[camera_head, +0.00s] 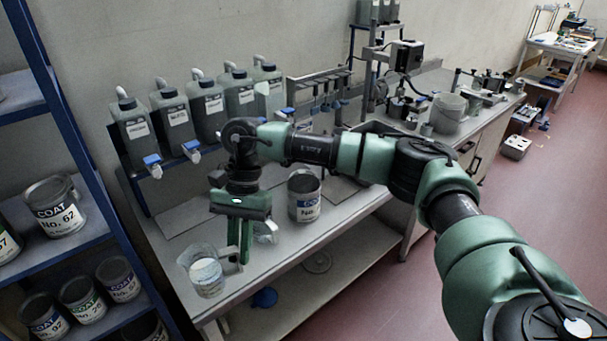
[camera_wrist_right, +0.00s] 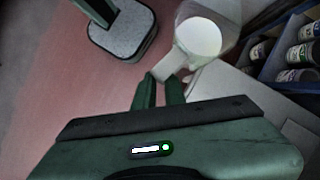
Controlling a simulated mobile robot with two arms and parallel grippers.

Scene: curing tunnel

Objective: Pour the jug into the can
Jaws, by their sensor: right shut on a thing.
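The clear jug (camera_head: 205,274) holds a pale liquid and stands near upright at the left front end of the bench. In the wrist view the jug (camera_wrist_right: 212,22) shows a white surface inside its rim. My right gripper (camera_head: 238,256) reaches down on the jug's right side and is shut on the handle; its fingers also show in the wrist view (camera_wrist_right: 160,88). The open grey can (camera_head: 304,205), with a white label, stands on the bench behind and right of the jug, apart from it. I cannot tell whether the jug touches the bench. My left gripper is out of view.
A small clear vessel (camera_head: 267,234) is partly hidden behind my right gripper. A blue shelf (camera_head: 75,238) with paint cans stands close on the left. A grey bucket (camera_head: 447,113) stands farther along the bench.

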